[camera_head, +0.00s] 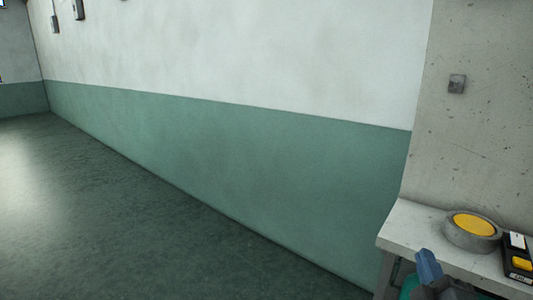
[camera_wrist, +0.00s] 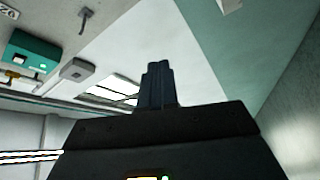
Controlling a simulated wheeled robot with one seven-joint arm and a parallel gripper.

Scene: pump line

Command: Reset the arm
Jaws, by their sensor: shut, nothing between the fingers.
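My gripper (camera_wrist: 158,72) shows in the wrist view as two dark fingers pressed together above a wide black body. It is shut with nothing between the fingers. The wrist view is tilted, and past the fingers are a white and green wall and a bright ceiling panel. In the head view a blue-grey part (camera_head: 429,268) stands at the lower right in front of the table; I cannot tell whether it belongs to my arm.
A pale table (camera_head: 408,222) stands at the right against a concrete pillar (camera_head: 480,130). On it are a round grey thing with a yellow top (camera_head: 472,228) and a black device (camera_head: 518,262) with a yellow part. The green floor (camera_head: 120,220) at left is clear.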

